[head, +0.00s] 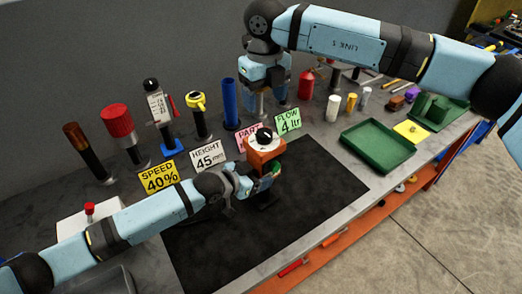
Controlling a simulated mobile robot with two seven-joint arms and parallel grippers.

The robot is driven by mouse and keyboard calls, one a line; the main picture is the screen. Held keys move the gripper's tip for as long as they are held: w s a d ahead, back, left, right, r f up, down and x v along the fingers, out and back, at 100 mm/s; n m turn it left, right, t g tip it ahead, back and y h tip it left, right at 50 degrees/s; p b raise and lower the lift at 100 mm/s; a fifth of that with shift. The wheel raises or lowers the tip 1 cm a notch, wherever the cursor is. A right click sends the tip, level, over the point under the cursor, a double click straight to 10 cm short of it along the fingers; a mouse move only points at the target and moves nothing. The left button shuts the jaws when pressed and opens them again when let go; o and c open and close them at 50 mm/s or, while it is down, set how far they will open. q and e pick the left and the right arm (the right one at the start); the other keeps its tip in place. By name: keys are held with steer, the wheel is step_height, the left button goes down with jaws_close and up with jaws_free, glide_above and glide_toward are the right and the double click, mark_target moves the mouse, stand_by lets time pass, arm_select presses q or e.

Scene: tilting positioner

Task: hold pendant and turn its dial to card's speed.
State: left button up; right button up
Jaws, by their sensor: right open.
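The pendant (266,158) is an orange box with a white dial face and a black knob on top, near the back edge of the black mat. My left gripper (268,180) is at the pendant's lower front and appears shut on it; its fingers are partly hidden. My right gripper (263,104) is open and points down, just behind and above the dial knob (264,135), apart from it as far as I can see. The yellow speed card (160,177) reads "SPEED 40%" and stands left of the pendant. The dial's markings are too small to read.
Other cards stand in the row: white "HEIGHT 45 mm" (208,156), a partly hidden pink one (242,143) and green "FLOW 4" (288,122). Behind are several upright tools and a blue tube (230,104). A green tray (378,146) lies right. The black mat (310,205) is mostly clear.

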mark_target(264, 132)
step_height(264, 132, down, 10)
steer(key=m, duration=0.8)
steer(key=shift+f, duration=0.2)
steer(key=shift+c, duration=0.5)
steer(key=c, duration=0.8)
steer(key=shift+c, duration=0.2)
